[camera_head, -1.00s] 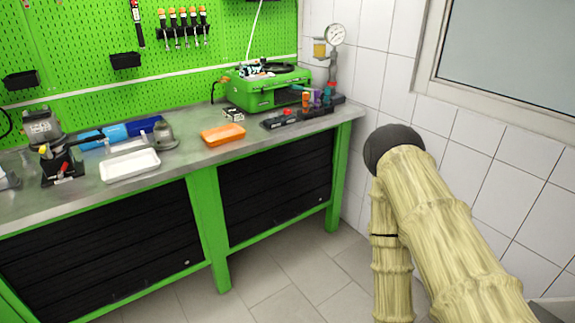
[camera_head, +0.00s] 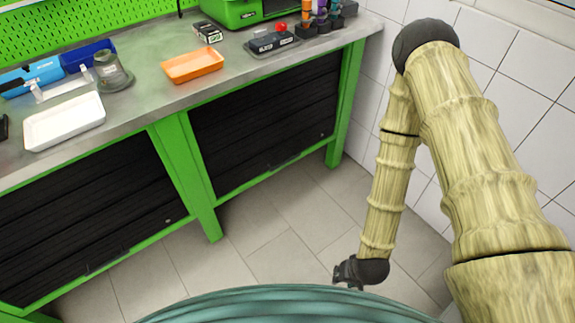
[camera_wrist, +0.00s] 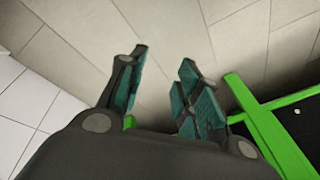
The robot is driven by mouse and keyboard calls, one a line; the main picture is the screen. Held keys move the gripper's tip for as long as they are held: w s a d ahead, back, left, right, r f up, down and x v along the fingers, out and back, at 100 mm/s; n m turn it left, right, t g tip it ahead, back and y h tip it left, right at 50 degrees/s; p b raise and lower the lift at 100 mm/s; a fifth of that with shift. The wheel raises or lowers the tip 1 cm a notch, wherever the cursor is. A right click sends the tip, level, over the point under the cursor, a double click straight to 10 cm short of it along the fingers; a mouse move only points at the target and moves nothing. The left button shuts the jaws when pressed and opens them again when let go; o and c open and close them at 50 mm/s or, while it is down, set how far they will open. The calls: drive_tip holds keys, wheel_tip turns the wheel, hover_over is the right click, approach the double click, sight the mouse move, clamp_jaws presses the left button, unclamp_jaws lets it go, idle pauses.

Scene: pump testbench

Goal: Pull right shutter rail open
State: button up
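The right shutter (camera_head: 265,125) is a black slatted panel in the green bench frame, under the right part of the worktop. It looks closed. Its rail (camera_head: 290,158) runs along the panel's lower edge, and a small light knob or lock shows near its right end. My gripper (camera_head: 345,275) hangs low in front of the bench, apart from the shutter, partly cut off by my body in the head view. In the wrist view my gripper (camera_wrist: 158,85) is open and empty, with teal finger pads spread over floor tiles. A dark panel edge (camera_wrist: 295,115) shows there at right.
The left shutter (camera_head: 85,215) also looks closed. A green leg (camera_head: 190,175) stands between the two. The worktop holds an orange tray (camera_head: 192,66), a white tray (camera_head: 65,122) and a black box with a red button (camera_head: 272,40). A tiled wall (camera_head: 520,65) bounds the right. The floor before the bench is clear.

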drive_tip(key=w+a+f+m+t+y+b, duration=0.1)
drive_tip(key=w+a+f+b, duration=0.1)
drive_tip(key=w+f+b, duration=0.3)
drive_tip(key=w+a+f+m+t+b, duration=0.1)
drive_tip(key=w+a+f, duration=0.2)
drive_tip(key=w, duration=0.3)
drive_tip(key=m+t+y+b, duration=0.1)
drive_tip(key=m+t+b, duration=0.95)
drive_tip(key=b, duration=1.05)
approach(288, 161)
drive_tip(key=x, duration=0.3)
drive_tip(key=b+x, duration=0.1)
drive_tip(key=x, duration=0.3)
drive_tip(key=b+x, duration=0.1)
drive_tip(key=x, duration=0.2)
drive_tip(key=shift+w+f, duration=0.1)
drive_tip(key=shift+f, duration=0.2)
clamp_jaws()
